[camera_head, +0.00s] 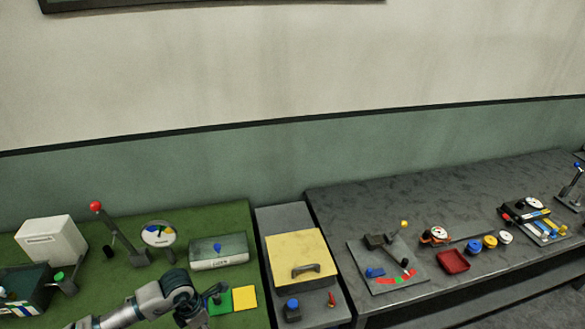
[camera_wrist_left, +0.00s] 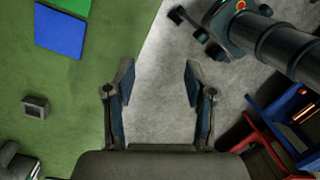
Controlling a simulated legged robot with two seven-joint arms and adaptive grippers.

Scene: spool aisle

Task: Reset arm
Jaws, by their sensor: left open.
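My left arm comes in from the lower left in the head view, and its gripper (camera_head: 207,300) is at the bottom edge over the green bench, beside the green and yellow squares. In the left wrist view the left gripper (camera_wrist_left: 158,80) is open, with nothing between its fingers. Its fingers are above the edge of the green surface (camera_wrist_left: 60,95) and the grey floor (camera_wrist_left: 158,125). A dark jointed arm part of mine, seemingly the right arm's end (camera_wrist_left: 208,32), shows at the upper right of that view; its jaws are unclear.
The green bench (camera_head: 110,290) holds a white box (camera_head: 50,242), a red-knobbed lever (camera_head: 95,206), a round dial (camera_head: 158,234) and a grey box (camera_head: 219,250). A yellow panel with a handle (camera_head: 301,255) is to the right. The dark bench (camera_head: 340,205) holds several devices.

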